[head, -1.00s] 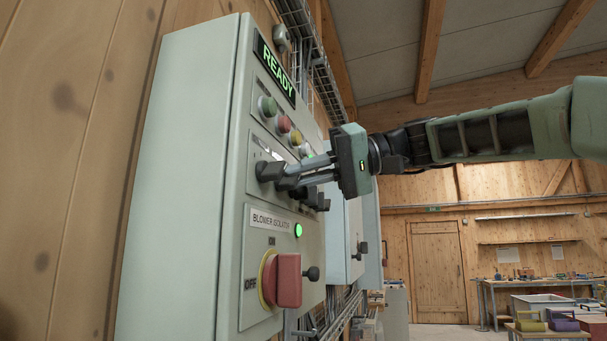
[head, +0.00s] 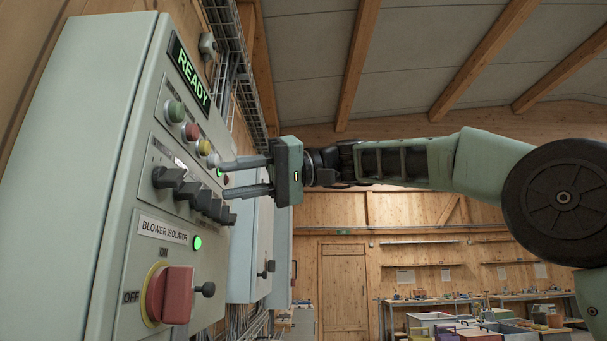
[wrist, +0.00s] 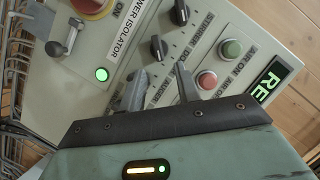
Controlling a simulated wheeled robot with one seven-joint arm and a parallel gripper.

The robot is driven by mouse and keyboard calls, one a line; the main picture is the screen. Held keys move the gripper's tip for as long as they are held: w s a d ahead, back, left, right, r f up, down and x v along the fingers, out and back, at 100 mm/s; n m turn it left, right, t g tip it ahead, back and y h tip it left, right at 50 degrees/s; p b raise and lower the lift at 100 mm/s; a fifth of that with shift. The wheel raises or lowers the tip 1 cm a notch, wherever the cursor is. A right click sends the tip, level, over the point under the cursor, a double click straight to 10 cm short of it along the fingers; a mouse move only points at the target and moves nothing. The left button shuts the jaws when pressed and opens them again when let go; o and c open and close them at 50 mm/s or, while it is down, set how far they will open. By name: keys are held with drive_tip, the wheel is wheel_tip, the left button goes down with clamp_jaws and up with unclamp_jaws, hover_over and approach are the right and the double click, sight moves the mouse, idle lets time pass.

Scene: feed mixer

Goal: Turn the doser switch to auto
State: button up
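A row of black rotary switches (head: 196,194) sits on the grey control panel, below the coloured buttons. Two black switches (wrist: 158,48) also show in the wrist view, beside partly readable labels. I cannot read a doser label, so I cannot tell which switch is the doser's. My gripper (head: 226,180) is in front of the panel, with its fingers apart and nothing seen between them. In the head view the fingers overlap the area at the upper right of the switch row. In the wrist view the gripper (wrist: 161,85) hides part of the panel.
The red blower isolator handle (head: 171,294) is below the switches, with a lit green lamp (head: 197,243) above it. A READY display (head: 189,74) is at the panel's top. Green (wrist: 231,48) and red (wrist: 207,80) buttons are near the fingers. More cabinets (head: 252,245) stand beyond.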

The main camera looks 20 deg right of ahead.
drive_tip(key=v, duration=1.2)
drive_tip(key=shift+d+b, duration=0.2)
drive_tip(key=shift+b, duration=0.15)
drive_tip(key=shift+r, duration=0.1)
